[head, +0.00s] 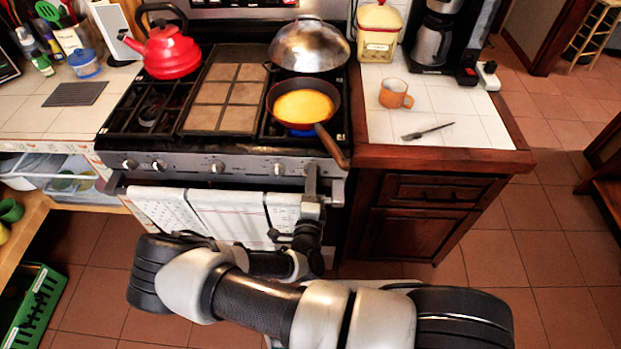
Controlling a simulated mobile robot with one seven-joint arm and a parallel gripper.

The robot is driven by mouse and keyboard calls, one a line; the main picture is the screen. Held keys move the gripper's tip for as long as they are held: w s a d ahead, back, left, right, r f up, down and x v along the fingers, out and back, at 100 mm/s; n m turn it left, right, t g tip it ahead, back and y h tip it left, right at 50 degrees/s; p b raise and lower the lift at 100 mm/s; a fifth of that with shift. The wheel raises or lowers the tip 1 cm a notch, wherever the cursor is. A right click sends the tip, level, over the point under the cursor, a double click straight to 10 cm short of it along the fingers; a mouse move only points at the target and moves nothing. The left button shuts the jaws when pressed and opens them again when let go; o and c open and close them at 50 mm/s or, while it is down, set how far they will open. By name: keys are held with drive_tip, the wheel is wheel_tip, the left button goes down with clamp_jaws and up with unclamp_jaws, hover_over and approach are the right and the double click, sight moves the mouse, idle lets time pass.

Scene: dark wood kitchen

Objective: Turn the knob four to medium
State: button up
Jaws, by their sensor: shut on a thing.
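The stove's front panel (190,168) carries a row of small round knobs. A far-left knob (129,164), a second knob (158,165), a middle knob (217,167) and a knob right of the middle (279,169) show. My gripper (311,172) reaches up to the right end of the panel, just right of that last visible knob. It is shut on what appears to be the rightmost knob, which its fingers hide. The knob's pointer cannot be seen. Blue flame shows under the frying pan (272,101) at the front right burner.
The pan's handle (331,146) juts over the stove's front edge, close above my gripper. Towels (215,212) hang on the oven handle below. A red kettle (165,50) and a domed lid (309,46) stand farther back. An orange mug (394,93) and fork (427,131) lie on the right counter.

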drive_tip(key=shift+n, duration=0.6)
drive_tip(key=o, duration=1)
drive_tip(key=shift+o, duration=0.2)
drive_tip(key=s+b, duration=0.1)
drive_tip(key=s, duration=1.6)
drive_tip(key=shift+s+a, duration=0.25)
drive_tip(key=shift+r, duration=0.1)
